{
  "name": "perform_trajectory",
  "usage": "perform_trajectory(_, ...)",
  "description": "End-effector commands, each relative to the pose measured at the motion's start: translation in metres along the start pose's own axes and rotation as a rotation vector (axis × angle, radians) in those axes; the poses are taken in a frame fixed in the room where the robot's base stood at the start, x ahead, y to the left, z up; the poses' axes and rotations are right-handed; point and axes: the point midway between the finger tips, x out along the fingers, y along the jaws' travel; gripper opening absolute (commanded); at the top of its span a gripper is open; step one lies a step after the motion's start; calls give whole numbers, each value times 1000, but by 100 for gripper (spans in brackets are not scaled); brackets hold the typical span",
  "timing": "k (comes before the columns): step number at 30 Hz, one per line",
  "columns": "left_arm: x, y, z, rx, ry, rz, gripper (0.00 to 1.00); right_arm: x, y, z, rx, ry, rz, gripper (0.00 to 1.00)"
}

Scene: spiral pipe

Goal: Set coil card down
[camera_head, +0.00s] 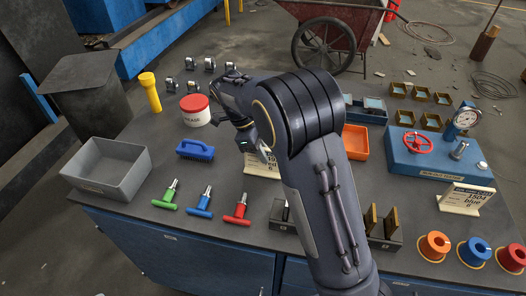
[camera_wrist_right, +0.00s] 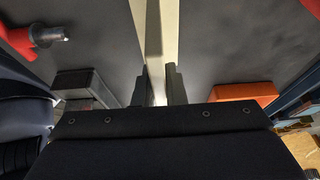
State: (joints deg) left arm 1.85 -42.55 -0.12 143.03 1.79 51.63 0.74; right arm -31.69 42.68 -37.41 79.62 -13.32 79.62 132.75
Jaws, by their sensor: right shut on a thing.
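A cream coil card (camera_head: 262,168) shows partly below my right gripper (camera_head: 262,150), with much of it hidden by my arm. In the right wrist view the card (camera_wrist_right: 169,30) is a pale upright strip running between the two fingers of my right gripper (camera_wrist_right: 158,88), which is shut on it. The card is at or just above the dark bench top (camera_head: 228,172); I cannot tell whether its lower edge touches. A second card (camera_head: 466,197), with printed text, stands at the right of the bench. My left gripper is not in view.
Green, blue and red T-handled tools (camera_head: 237,211) lie left of the card. An orange tray (camera_head: 355,141) is right of my arm. Coloured spools (camera_head: 474,251) line the right front edge.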

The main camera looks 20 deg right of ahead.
Motion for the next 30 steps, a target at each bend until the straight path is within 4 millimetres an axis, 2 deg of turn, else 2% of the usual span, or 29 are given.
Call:
perform_trajectory(2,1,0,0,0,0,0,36,2,0,1,0,0,0,0)
perform_trajectory(3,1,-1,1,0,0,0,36,2,0,1,0,0,0,12)
perform_trajectory(8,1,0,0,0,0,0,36,2,0,1,0,0,0,32)
perform_trajectory(16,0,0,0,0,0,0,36,1,0,0,0,0,0,32)
perform_trajectory(20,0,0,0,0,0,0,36,-8,0,0,0,-2,-2,32)
perform_trajectory(23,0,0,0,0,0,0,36,-24,0,1,0,-3,-4,32)
perform_trajectory(30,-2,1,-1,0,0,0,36,-77,-1,1,0,-3,-4,32)
